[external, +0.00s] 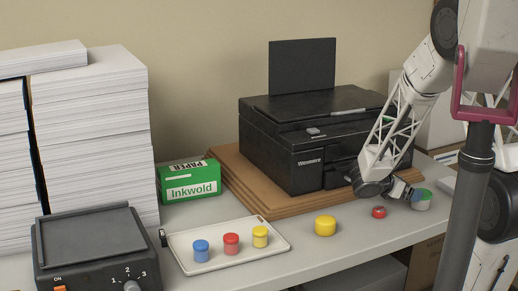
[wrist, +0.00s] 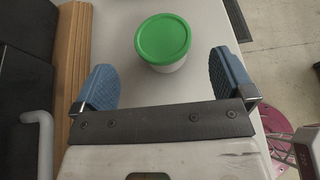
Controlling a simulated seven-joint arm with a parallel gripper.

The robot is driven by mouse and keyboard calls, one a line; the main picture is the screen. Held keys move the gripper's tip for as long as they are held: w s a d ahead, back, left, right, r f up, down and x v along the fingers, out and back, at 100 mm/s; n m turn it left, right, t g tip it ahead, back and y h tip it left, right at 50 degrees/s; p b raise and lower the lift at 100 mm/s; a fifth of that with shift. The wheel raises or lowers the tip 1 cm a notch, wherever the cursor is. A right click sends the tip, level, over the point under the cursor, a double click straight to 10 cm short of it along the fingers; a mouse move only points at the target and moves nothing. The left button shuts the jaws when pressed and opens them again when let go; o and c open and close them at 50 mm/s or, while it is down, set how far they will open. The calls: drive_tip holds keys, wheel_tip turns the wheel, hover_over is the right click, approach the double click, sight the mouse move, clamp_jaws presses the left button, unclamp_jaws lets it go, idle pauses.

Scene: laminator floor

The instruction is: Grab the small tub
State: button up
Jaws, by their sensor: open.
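The small tub (wrist: 163,40) has a green lid and a pale body. In the external view the tub (external: 421,200) stands at the right end of the table, partly covered by my gripper (external: 407,193). My gripper also shows in the wrist view (wrist: 164,80), with its two fingers wide apart and nothing held.
A red lidded pot (external: 379,212) and a larger yellow one (external: 325,226) stand left of the tub. A black printer (external: 320,140) on a wooden board (external: 240,185) is behind. A tray (external: 215,263) holds three small coloured pots. The table edge is close to the tub's right in the wrist view.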

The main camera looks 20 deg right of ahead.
drive_tip(key=shift+x, duration=1.25)
drive_tip(key=shift+d+f, duration=0.1)
drive_tip(key=shift+x, duration=2.5)
drive_tip(key=shift+s+f, duration=0.1)
drive_tip(key=shift+f, duration=0.1)
drive_tip(key=c, duration=0.8)
drive_tip(key=shift+r, duration=0.1)
drive_tip(key=shift+c, duration=0.2)
